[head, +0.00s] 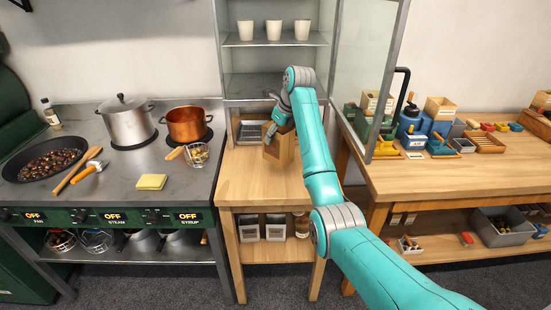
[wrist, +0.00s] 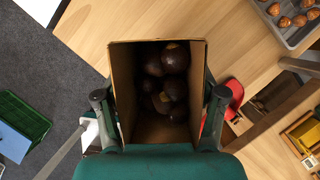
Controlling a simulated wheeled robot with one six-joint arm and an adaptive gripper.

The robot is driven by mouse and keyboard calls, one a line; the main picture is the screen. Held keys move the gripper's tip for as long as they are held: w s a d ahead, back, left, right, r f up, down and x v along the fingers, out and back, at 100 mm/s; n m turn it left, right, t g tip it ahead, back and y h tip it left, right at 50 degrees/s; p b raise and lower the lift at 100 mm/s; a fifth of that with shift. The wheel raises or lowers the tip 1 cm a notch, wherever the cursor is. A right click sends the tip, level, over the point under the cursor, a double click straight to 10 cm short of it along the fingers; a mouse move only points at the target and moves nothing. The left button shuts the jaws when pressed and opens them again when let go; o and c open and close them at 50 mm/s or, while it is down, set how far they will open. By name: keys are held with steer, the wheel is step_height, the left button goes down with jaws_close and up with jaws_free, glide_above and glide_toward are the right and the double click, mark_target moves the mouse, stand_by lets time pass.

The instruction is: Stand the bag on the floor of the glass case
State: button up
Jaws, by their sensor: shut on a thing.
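The brown paper bag (head: 283,146) is in my gripper (head: 280,112), over the back of the wooden bench in front of the glass case (head: 274,43). In the wrist view the bag (wrist: 118,95) is open at the top with several dark chestnuts (wrist: 165,80) inside. My gripper's fingers (wrist: 157,100) are shut on it from both sides. The case's glass door (head: 370,60) stands open to the right. Whether the bag's base touches the bench cannot be told. My arm hides part of the case's lower right.
Several white cups (head: 274,30) stand on the case's upper shelf. A metal tray (head: 250,132) sits low at the back left, behind the bag. The stove counter (head: 120,190) with pots is on the left. The tool bench (head: 430,177) is on the right.

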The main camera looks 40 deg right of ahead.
mark_target(277, 153)
step_height(277, 153, down, 8)
steer(key=shift+r, duration=0.1)
stand_by(0.4)
steer(key=o, duration=1.8)
